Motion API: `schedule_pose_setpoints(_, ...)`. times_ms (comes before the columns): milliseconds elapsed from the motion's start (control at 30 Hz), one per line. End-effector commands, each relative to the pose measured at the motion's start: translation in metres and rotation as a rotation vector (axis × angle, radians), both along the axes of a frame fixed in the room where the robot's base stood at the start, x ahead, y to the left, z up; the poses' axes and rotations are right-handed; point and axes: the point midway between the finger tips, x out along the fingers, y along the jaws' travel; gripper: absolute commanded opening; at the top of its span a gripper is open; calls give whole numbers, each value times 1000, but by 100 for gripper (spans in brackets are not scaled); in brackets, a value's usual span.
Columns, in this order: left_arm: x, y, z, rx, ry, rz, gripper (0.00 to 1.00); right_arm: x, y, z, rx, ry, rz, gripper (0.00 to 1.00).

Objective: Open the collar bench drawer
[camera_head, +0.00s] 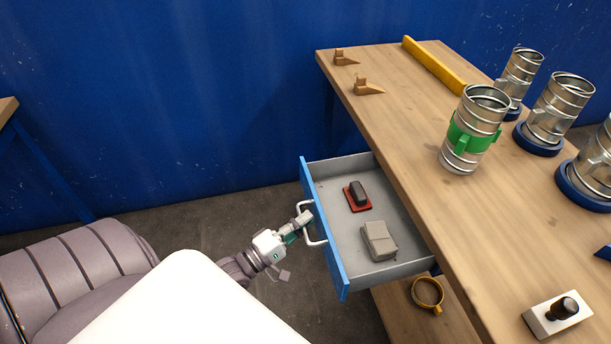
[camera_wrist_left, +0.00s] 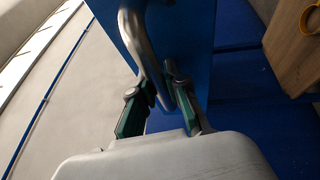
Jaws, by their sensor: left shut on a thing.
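The collar bench drawer (camera_head: 335,238) has a blue front and a grey tray, and it stands pulled well out from under the wooden bench top. Its curved metal handle (camera_head: 311,240) is on the blue front. My left gripper (camera_head: 301,226) is at the handle, shut on it. In the left wrist view the green-padded fingers (camera_wrist_left: 160,108) sit on either side of the handle bar (camera_wrist_left: 140,40), against the blue front (camera_wrist_left: 190,40). Inside the drawer lie a dark block on a red base (camera_head: 358,195) and a grey box (camera_head: 379,241). My right gripper is not in view.
The bench top (camera_head: 410,120) carries several metal duct pieces, one with a green collar (camera_head: 472,138), a yellow bar (camera_head: 434,66) and small wooden wedges (camera_head: 368,87). The floor left of the drawer is clear.

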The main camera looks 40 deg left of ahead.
Motion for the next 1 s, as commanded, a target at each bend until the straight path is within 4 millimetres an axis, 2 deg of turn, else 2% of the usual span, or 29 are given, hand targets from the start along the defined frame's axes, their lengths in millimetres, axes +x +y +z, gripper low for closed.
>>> schedule_pose_setpoints(33, 0, 0, -1, 1, 2, 0, 0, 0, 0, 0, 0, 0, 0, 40)
schedule_pose_setpoints(67, 0, 0, -1, 1, 2, 0, 16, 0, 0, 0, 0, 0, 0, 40)
schedule_pose_setpoints(200, 0, 0, -1, 1, 2, 0, 39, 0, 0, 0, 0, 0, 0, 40)
schedule_pose_setpoints(233, 0, 0, -1, 1, 2, 0, 40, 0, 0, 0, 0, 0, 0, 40)
schedule_pose_setpoints(500, 0, 0, 0, 0, 1, 0, 40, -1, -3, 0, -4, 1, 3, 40)
schedule_pose_setpoints(633, -9, 2, -3, 1, 4, 0, 40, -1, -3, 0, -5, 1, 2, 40)
schedule_pose_setpoints(767, -30, 8, -7, 2, 7, 0, 40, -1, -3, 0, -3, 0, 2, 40)
schedule_pose_setpoints(1000, -79, 21, -16, 3, 6, 0, 40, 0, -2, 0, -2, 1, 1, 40)
